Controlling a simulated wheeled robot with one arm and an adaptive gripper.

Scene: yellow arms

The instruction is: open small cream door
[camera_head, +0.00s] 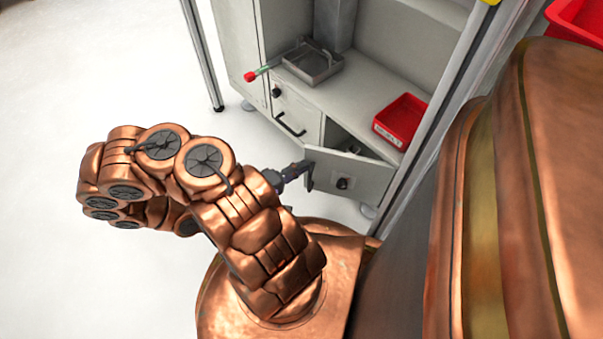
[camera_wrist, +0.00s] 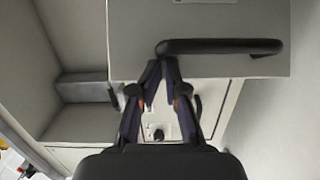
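The small cream door (camera_head: 362,177) stands partly open at the lower right of the cabinet, swung outward, with a dark gap behind its top edge. A dark round knob or lock sits on its face. In the wrist view, the door panel (camera_wrist: 205,25) fills the top, with a black bar handle (camera_wrist: 225,47) across it. My gripper (camera_head: 304,168) is at the door's left edge in the head view. In the wrist view, the fingertips of my gripper (camera_wrist: 165,62) come close together at the handle's left end and appear closed on it. The exact contact is partly hidden.
A drawer front (camera_head: 296,112) with a black handle is left of the door. A cabinet post (camera_head: 437,125) stands right of the door. The floor at left is clear.

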